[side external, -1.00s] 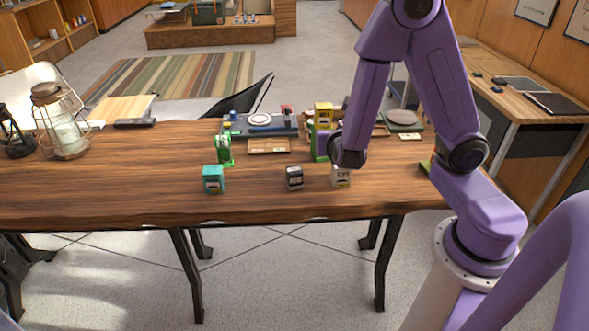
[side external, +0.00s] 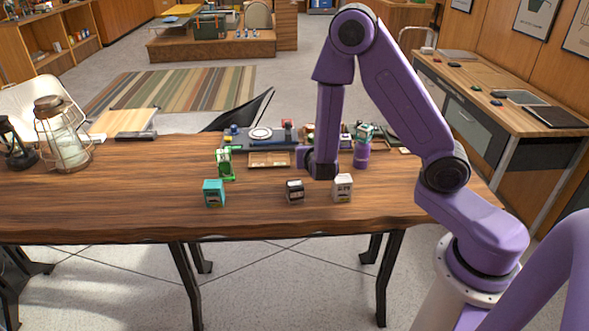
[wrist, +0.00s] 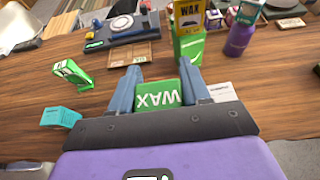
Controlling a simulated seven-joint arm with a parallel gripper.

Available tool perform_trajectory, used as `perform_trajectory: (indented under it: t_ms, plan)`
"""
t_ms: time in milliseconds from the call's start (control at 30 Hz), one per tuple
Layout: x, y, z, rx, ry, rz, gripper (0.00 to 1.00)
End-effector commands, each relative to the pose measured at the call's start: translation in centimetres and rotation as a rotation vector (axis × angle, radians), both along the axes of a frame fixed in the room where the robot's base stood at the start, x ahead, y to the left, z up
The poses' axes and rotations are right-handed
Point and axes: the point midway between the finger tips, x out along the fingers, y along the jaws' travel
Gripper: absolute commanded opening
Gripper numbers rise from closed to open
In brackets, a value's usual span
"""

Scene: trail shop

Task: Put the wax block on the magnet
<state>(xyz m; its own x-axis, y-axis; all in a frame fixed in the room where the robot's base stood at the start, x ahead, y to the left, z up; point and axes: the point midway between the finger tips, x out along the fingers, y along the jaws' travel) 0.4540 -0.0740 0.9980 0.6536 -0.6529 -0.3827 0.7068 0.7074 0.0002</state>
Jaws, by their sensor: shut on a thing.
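My gripper (wrist: 158,88) is shut on a green block lettered WAX (wrist: 158,94), which sits between its two fingers in the wrist view. In the side view my gripper (side external: 320,168) is low over the table, behind the small black-and-white box (side external: 294,190); the held block is hidden there. A yellow box, also lettered WAX (wrist: 189,17), sits on a green box (wrist: 189,47) beyond my fingers. I cannot read a magnet label. Small boxes that show are teal (side external: 214,193), white (side external: 343,187) and green-and-white (side external: 225,163).
A purple bottle (side external: 361,154) with a small box on top stands right of my gripper. A dark tray (side external: 262,138) and a wooden tray (side external: 268,159) lie behind. Lanterns (side external: 62,140) stand at the far left. The left-front table is clear.

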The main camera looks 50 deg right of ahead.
Motion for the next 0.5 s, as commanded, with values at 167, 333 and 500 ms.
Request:
perform_trajectory:
  t_ms: [167, 333, 500]
  plan:
    - [3.1, -0.6, -2.2, -0.001, 0.004, -0.002, 0.17]
    - [4.9, -0.8, -4.6, -0.001, 0.003, -0.001, 0.17]
    - [6.2, -1.0, -6.0, -0.001, 0.001, -0.001, 0.17]
